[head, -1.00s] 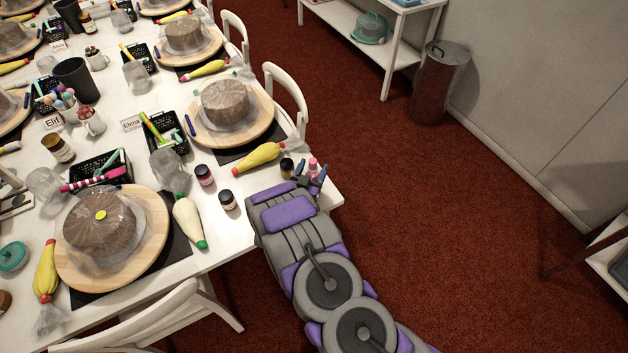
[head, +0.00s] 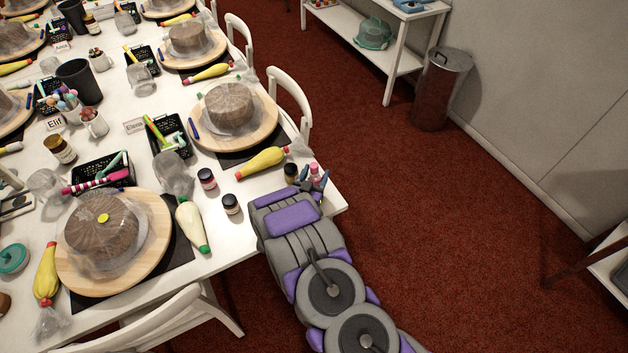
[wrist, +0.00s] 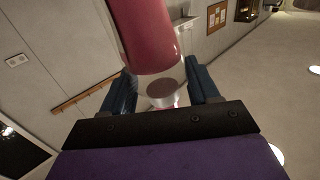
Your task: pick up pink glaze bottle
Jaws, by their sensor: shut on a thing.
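The pink glaze bottle (head: 314,171) is at the near right corner of the white table in the head view. My gripper (head: 312,183) is around it, with its blue fingers shut on the bottle. In the wrist view, the pink bottle (wrist: 150,40) fills the upper middle, a clear part at its end between the two blue fingers (wrist: 165,92). The top of the bottle is cut off by the frame there. I cannot tell whether the bottle still touches the table.
A dark jar (head: 291,172) stands just left of the bottle. Two more jars (head: 207,178) (head: 231,204) and a yellow piping bag (head: 262,161) are farther left. White chairs (head: 290,95) line the table. Red carpet (head: 420,220) to the right is clear, before a metal bin (head: 440,90).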

